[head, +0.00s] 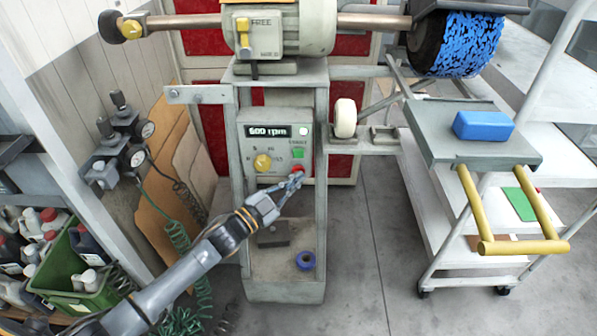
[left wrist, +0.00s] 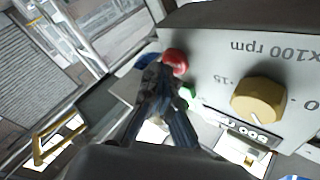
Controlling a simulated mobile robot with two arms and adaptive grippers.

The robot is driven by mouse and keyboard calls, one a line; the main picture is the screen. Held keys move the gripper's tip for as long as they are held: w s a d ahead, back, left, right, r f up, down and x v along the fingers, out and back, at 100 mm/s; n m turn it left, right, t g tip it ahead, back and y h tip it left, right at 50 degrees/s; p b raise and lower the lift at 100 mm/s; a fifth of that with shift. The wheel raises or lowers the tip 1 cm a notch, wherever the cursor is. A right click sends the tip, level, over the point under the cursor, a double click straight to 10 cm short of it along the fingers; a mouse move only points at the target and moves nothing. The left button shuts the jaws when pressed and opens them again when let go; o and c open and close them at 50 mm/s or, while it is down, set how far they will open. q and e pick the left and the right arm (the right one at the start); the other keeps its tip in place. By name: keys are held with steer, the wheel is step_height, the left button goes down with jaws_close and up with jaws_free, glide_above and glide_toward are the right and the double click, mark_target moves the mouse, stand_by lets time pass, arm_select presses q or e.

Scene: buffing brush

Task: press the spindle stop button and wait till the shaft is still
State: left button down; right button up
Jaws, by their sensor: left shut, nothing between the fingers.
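The grey control box (head: 275,127) stands on the machine's column, and its display (head: 279,131) reads 600 rpm. The red stop button (head: 298,170) is at its lower right, below a green button (head: 298,153). My left gripper (head: 295,181) is shut and empty, its tips at the red button. In the left wrist view the tips (left wrist: 159,76) overlap the edge of the red button (left wrist: 175,60); I cannot tell whether they press it. The shaft (head: 375,22) carries a blue and black brush (head: 468,42). A single picture does not show whether it turns. My right gripper is out of view.
A yellow knob (head: 262,162) sits left of the buttons. A shelf (head: 440,145) with a blue block (head: 484,126) and yellow handle (head: 521,248) stands right. A green crate (head: 75,275) is at left.

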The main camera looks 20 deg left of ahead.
arm_select(q)
steer(key=shift+w+a, duration=0.15)
steer(key=shift+w, duration=0.25)
stand_by(0.5)
steer(key=shift+s, duration=0.1)
steer(key=shift+s+d+p, duration=0.25)
steer(key=shift+s+p, duration=0.1)
steer(key=shift+s, duration=0.4)
steer(key=s+p, duration=0.1)
steer(key=s, duration=0.1)
steer(key=s+d+p, duration=0.1)
steer(key=s, duration=0.1)
steer(key=shift+s+d, duration=0.2)
steer(key=shift+s, duration=0.2)
stand_by(0.4)
